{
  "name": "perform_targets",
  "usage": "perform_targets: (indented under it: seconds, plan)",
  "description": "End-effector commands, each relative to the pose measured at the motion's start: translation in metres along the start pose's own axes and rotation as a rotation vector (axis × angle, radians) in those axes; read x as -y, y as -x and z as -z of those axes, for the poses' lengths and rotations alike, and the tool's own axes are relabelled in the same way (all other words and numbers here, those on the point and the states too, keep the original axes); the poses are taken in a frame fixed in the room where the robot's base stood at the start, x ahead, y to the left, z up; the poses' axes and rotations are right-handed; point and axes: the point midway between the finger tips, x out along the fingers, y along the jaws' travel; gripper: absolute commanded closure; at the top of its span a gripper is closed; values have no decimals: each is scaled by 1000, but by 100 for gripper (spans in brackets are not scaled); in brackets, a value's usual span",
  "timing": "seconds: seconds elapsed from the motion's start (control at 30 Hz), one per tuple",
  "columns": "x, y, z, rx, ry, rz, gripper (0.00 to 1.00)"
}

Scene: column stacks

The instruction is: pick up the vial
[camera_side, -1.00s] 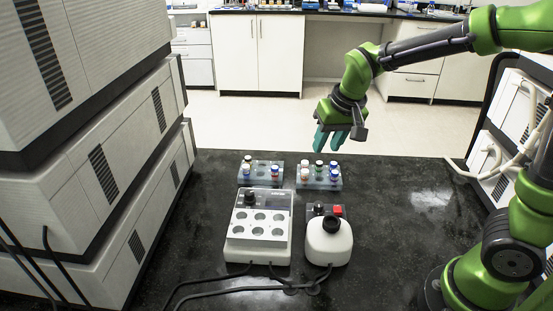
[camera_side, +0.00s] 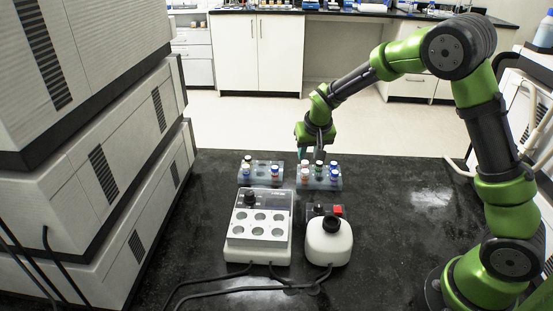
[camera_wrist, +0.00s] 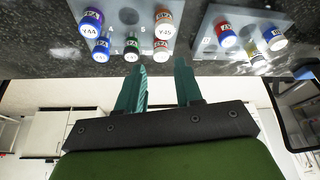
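Several small capped vials stand in two grey-blue racks on the black bench. In the side view the right rack (camera_side: 320,185) holds several vials, one with a green cap (camera_side: 319,164) and one blue (camera_side: 333,174). The wrist view shows this group at upper left, with labelled vials Y-44 (camera_wrist: 91,24) and Y-45 (camera_wrist: 164,24). My gripper (camera_side: 310,151) is just behind the right rack, pointing down. In the wrist view its two teal fingers (camera_wrist: 159,66) are apart with nothing between them. Which vial is meant I cannot tell.
The left rack (camera_side: 260,181) holds a few more vials. In front stand a white block with round wells (camera_side: 260,225) and a white device with a black knob (camera_side: 329,240), with cables. Large grey instruments (camera_side: 120,150) line the left. The bench right of the racks is clear.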

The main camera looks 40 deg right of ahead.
Motion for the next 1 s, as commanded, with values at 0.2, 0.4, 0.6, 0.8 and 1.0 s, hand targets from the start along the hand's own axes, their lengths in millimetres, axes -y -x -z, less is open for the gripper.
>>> perform_targets:
  seconds: [0.2,0.4,0.6,0.8,1.0]
  plan:
    - [-1,-21,2,2,-1,-3,65]
    - [0,-49,3,2,0,-2,65]
    - [1,-55,4,0,0,0,65]
    - [1,-54,4,0,0,0,77]
    - [1,-54,4,0,0,0,100]
